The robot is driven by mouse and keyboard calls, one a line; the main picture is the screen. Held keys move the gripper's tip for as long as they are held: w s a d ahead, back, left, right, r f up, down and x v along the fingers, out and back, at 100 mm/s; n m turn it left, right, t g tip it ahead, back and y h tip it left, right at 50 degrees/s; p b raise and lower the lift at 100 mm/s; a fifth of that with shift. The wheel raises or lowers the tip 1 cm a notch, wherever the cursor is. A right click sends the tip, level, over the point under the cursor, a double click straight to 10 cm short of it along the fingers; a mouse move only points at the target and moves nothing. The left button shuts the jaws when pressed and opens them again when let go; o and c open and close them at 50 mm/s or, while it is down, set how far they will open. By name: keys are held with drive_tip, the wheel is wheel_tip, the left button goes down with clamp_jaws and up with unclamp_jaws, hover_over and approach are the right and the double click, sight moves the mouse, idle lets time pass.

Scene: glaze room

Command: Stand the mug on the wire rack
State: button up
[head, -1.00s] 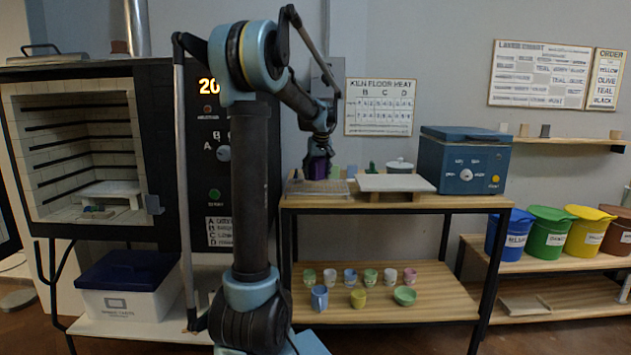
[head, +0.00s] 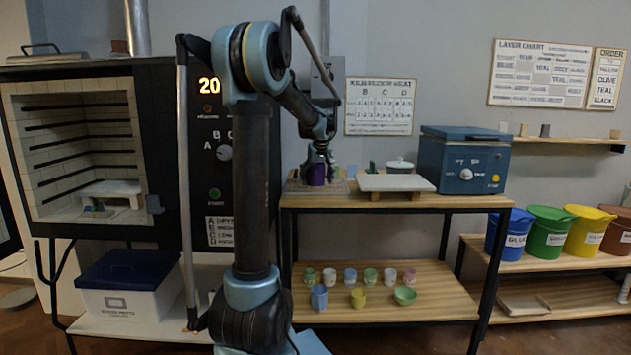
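A purple mug (head: 317,175) is at the left end of the worktable's top, low over the grey wire rack (head: 340,188). It looks upright. At this size I cannot tell whether its base touches the rack. My gripper (head: 318,160) points down from above, with its fingers at the mug's upper part. The fingers are small and dark, and I cannot tell whether they press on the mug or stand apart from it.
A white board on supports (head: 395,182) stands right of the rack, with a blue box (head: 463,160) beyond it. Small items and a lidded pot (head: 400,166) stand behind. The open kiln (head: 80,150) is left. Several cups (head: 350,276) fill part of the lower shelf (head: 440,290).

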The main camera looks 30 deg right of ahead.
drive_tip(key=v, duration=1.2)
drive_tip(key=shift+a, duration=0.1)
